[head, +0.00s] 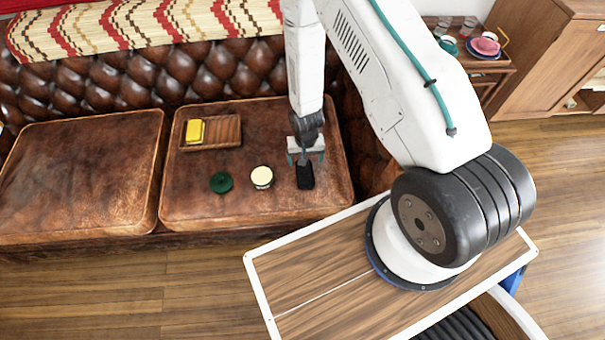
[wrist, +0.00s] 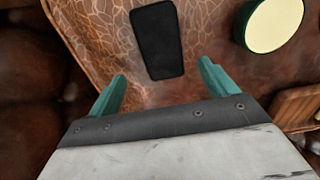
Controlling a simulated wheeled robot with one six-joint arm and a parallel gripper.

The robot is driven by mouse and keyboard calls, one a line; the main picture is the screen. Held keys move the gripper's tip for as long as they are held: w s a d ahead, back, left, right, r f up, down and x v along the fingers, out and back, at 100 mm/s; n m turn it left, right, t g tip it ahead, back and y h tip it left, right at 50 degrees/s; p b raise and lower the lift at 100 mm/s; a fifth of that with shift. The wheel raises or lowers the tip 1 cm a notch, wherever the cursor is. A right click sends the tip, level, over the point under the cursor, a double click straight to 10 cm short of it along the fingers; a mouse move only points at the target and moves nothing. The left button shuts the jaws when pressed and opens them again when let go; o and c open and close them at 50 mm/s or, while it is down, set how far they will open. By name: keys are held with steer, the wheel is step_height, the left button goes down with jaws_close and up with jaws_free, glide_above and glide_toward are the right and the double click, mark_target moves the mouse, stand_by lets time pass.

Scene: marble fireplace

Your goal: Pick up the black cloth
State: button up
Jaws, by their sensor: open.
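The black cloth (head: 305,175) is a small dark rectangle lying flat on the brown leather sofa seat, toward the right of that cushion. It also shows in the wrist view (wrist: 158,41), beyond the fingertips and roughly between their lines. My gripper (head: 306,160) has teal fingers and is open and empty. It is above the seat, just behind the cloth in the head view. In the wrist view my gripper (wrist: 160,84) has its two fingers spread wide apart, with bare leather between them. I cannot tell the exact height of the fingertips above the seat.
A cream-topped green round container (head: 262,177) sits left of the cloth, with a dark green disc (head: 221,182) further left. A wooden tray (head: 224,133) holding a yellow block (head: 195,131) lies behind them. The tufted sofa back (head: 150,80) rises behind. The left cushion (head: 75,180) is clear.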

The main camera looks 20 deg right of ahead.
steer(key=f, duration=0.5)
steer(key=shift+w+a+f, duration=0.1)
steer(key=shift+a+f, duration=0.15)
steer(key=shift+f, duration=0.1)
steer(key=c, duration=1.2)
steer(key=shift+o, duration=0.2)
steer(key=shift+r, duration=0.8)
step_height(320, 180, up, 2)
steer(key=shift+r, duration=0.15)
steer(key=s, duration=1)
steer(key=s+r, duration=0.1)
steer(key=s, duration=0.5)
steer(key=shift+r, duration=0.1)
